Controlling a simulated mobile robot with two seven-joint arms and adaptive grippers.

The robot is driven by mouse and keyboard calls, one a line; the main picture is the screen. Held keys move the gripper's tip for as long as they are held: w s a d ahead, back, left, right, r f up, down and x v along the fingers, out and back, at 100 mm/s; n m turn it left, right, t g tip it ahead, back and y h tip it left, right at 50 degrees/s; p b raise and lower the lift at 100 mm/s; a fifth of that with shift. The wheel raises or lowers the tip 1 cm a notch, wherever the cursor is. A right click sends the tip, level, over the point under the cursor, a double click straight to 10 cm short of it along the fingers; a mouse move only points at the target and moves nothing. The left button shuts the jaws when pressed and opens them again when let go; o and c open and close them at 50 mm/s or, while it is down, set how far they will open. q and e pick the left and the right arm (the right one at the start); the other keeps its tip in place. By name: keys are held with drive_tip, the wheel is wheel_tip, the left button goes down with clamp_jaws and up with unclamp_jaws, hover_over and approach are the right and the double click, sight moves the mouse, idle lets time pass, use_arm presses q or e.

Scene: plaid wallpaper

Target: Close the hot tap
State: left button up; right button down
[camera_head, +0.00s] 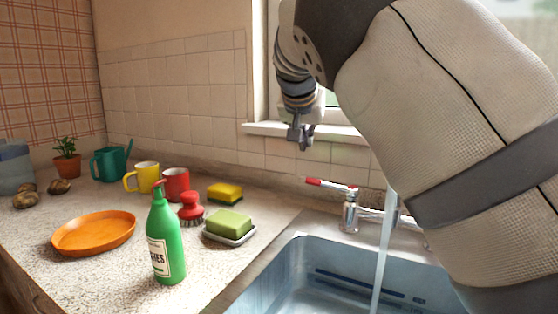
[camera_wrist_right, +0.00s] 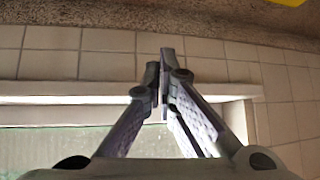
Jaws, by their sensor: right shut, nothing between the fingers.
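The hot tap (camera_head: 326,186) shows in the head view as a red-tipped lever on a chrome body at the back edge of the sink. The lever points to the left. A stream of water (camera_head: 386,250) runs down into the sink basin. My right gripper (camera_head: 301,142) is in the air above and slightly left of the red lever, apart from it. In the wrist view the right gripper (camera_wrist_right: 163,75) has its fingers together with nothing between them. My right arm hides the right part of the tap. My left gripper is not in view.
A green bottle (camera_head: 165,240), a green sponge on a dish (camera_head: 229,226), a red brush (camera_head: 190,209) and a yellow sponge (camera_head: 225,192) stand left of the sink (camera_head: 262,277). An orange plate (camera_head: 94,233) and mugs are farther left. The tiled wall and window sill (camera_head: 340,131) are behind.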

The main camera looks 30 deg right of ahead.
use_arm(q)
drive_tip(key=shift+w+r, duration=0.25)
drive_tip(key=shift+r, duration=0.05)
use_arm(e)
drive_tip(key=d+f+g, duration=0.1)
drive_tip(key=d+f, duration=0.2)
drive_tip(key=f, duration=0.4)
drive_tip(key=shift+s+d+f+m, duration=0.2)
drive_tip(key=shift+s+d+m, duration=0.1)
drive_tip(key=shift+s, duration=0.1)
